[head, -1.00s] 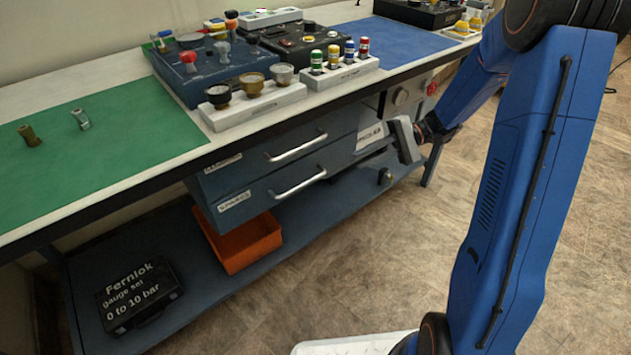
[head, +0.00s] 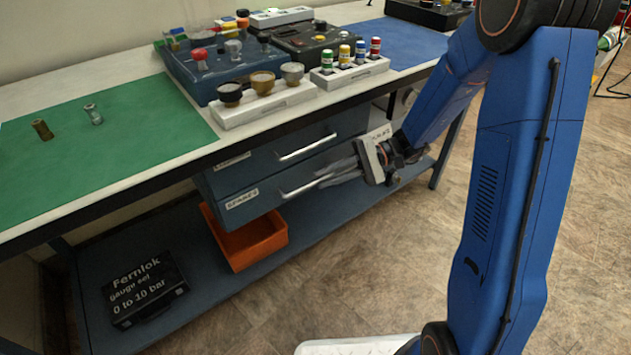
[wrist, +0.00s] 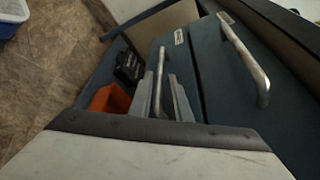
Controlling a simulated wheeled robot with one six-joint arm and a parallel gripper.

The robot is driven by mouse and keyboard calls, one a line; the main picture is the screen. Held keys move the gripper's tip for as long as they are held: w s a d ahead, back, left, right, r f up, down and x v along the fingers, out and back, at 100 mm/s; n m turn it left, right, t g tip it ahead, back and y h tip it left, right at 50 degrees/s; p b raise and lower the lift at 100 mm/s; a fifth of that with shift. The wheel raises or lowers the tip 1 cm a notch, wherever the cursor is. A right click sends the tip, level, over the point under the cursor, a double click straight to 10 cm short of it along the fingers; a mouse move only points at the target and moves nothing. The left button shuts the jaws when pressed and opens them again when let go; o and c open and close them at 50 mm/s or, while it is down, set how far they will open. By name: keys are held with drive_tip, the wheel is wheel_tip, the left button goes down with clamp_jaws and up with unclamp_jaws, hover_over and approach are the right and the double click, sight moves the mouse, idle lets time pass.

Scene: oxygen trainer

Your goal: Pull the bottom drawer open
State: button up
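The bottom drawer (head: 246,203) is a dark blue front with a white label, under the bench; it looks shut, about in line with the top drawer (head: 245,171). Its silver bar handle (head: 293,191) shows at the left, while my fingers cover its right part. My gripper (head: 325,181) is at the right part of this handle, its fingers pointing left. In the wrist view my gripper (wrist: 166,88) is open, with the handle (wrist: 160,69) running between its two grey fingers. I cannot tell whether either finger touches it.
The top drawer's handle (wrist: 245,58) is close to the right of my fingers in the wrist view. An orange bin (head: 249,242) and a black gauge case (head: 145,290) are on the lower shelf (head: 210,297). The bench top above holds several fittings.

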sight(320, 180)
drive_tip(key=shift+x, duration=1.75)
clamp_jaws()
drive_tip(key=shift+s, duration=0.1)
